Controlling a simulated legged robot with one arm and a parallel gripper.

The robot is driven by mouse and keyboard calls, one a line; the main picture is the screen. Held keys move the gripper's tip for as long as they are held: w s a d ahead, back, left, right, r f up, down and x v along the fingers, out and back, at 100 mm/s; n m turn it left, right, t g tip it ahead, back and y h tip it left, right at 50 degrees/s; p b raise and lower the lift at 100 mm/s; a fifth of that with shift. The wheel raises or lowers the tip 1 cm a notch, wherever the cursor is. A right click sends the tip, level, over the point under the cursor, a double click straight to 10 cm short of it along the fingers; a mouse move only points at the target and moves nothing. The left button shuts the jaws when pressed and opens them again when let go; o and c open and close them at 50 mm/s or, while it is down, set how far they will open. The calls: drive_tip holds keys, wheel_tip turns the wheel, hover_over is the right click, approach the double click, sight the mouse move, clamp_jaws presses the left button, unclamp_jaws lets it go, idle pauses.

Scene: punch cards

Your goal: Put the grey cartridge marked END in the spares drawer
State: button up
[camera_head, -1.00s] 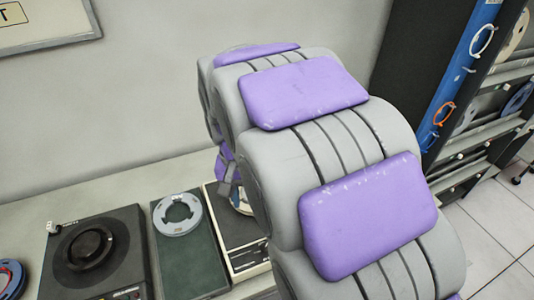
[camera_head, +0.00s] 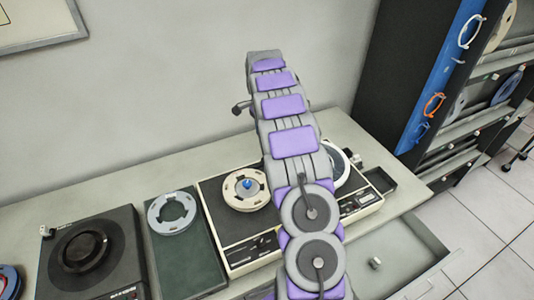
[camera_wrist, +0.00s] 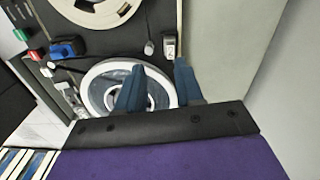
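My gripper (camera_wrist: 160,72) is open in the wrist view, its two blue fingers apart over a pale reel (camera_wrist: 99,101) with nothing visible between them. In the head view my arm hides it. A small dark block with a pale label (camera_wrist: 169,46) stands just beyond the fingertips; it may be the grey cartridge, but I cannot read END on it. An open drawer (camera_head: 431,242) sticks out below the bench at the lower right of the head view. A small pale piece (camera_head: 375,263) shows there; I cannot tell what it is.
The tape deck (camera_head: 222,224) bears a cream reel (camera_head: 236,201) with a blue hub. A dark tray (camera_head: 380,180) lies at its right. A dark turntable (camera_head: 105,262) and a green case (camera_head: 185,259) stand left. A tall rack (camera_head: 400,75) stands at the right.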

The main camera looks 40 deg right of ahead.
drive_tip(key=shift+m, duration=0.7)
drive_tip(key=shift+w+d+f+b, duration=0.25)
drive_tip(key=shift+d+f, duration=0.45)
drive_tip(key=shift+f, duration=0.3)
drive_tip(key=shift+w+d+f+b, duration=0.2)
drive_tip(key=shift+d+f, duration=0.5)
drive_tip(key=shift+f, duration=0.65)
drive_tip(key=f+b, duration=0.1)
drive_tip(key=f, duration=0.1)
drive_tip(key=d+f+b, duration=0.1)
drive_tip(key=f, duration=0.1)
drive_tip(key=shift+d+f, duration=0.1)
drive_tip(key=shift+f+p, duration=0.3)
drive_tip(key=shift+f, duration=0.4)
drive_tip(key=shift+a+f, duration=0.55)
drive_tip(key=shift+f, duration=0.25)
drive_tip(key=shift+d+f, duration=0.25)
drive_tip(key=shift+d, duration=0.15)
drive_tip(key=c, duration=0.3)
drive_tip(key=shift+a, duration=0.15)
clamp_jaws()
drive_tip(key=shift+r, duration=0.1)
drive_tip(key=shift+r+p, duration=1.35)
drive_tip(key=shift+r, duration=1.6)
